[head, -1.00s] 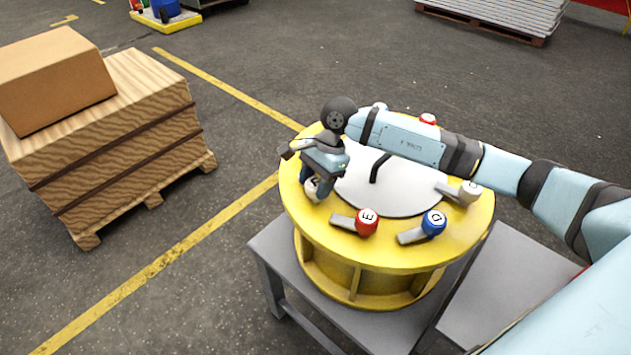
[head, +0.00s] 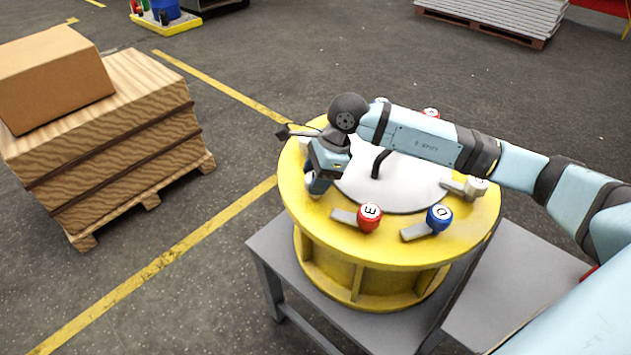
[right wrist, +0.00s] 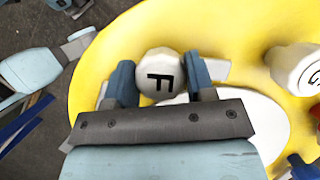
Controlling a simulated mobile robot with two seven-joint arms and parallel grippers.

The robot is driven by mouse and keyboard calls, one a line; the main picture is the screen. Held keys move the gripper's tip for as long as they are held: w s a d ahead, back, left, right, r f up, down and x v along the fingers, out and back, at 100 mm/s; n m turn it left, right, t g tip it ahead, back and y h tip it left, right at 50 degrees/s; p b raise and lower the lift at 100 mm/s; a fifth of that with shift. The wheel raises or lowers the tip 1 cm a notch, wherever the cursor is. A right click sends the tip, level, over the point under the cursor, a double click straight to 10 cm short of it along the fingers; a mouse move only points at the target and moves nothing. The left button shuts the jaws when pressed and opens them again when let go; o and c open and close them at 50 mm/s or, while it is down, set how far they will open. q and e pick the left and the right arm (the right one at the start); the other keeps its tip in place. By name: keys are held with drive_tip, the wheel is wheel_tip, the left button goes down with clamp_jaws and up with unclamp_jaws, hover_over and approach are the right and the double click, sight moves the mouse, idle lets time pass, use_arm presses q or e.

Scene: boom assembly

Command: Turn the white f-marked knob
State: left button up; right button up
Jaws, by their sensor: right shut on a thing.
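The white knob marked F (right wrist: 160,76) sits on the yellow rim between the two fingers of my right gripper (right wrist: 161,82) in the right wrist view. The fingers are shut on it, one on each side. In the head view my right gripper (head: 319,183) points down at the front left of the drum's rim and hides most of this knob. A pale lever shows beside the knob in the right wrist view. I see no left gripper clearly in either view.
The round yellow drum (head: 420,262) stands on a grey table (head: 273,248). A red knob (head: 370,218), a blue knob (head: 439,218) and a white knob (head: 476,188) sit nearby on its rim. A bent black handle (head: 379,163) stands on the centre plate. A loaded pallet is left.

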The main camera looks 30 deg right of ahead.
drive_tip(key=shift+f+m+t+b, duration=0.1)
drive_tip(key=shift+m+t+b, duration=0.35)
drive_tip(key=shift+m, duration=0.45)
drive_tip(key=m+b, duration=0.1)
drive_tip(key=m, duration=0.1)
drive_tip(key=shift+m+t+h+b, duration=0.3)
drive_tip(key=shift+m+t, duration=0.05)
drive_tip(key=shift+m, duration=0.05)
drive_tip(key=m+b, duration=0.1)
drive_tip(key=m, duration=0.1)
drive_tip(key=shift+m+t+h+b, duration=0.3)
drive_tip(key=shift+t+h, duration=0.1)
drive_tip(key=shift+m+t+h+b, duration=0.35)
drive_tip(key=shift+m+b, duration=0.35)
drive_tip(key=shift+m, duration=0.5)
drive_tip(key=shift+m+h+b, duration=0.45)
drive_tip(key=shift+m+b, duration=0.05)
drive_tip(key=shift+m, duration=0.6)
use_arm(q)
drive_tip(key=f, duration=0.3)
drive_tip(key=shift+w+d+f, duration=0.25)
drive_tip(key=shift+w+f, duration=0.1)
drive_tip(key=shift+w, duration=0.05)
use_arm(e)
drive_tip(key=shift+m, duration=0.3)
use_arm(q)
drive_tip(key=shift+d, duration=0.15)
use_arm(e)
drive_tip(key=shift+r, duration=0.2)
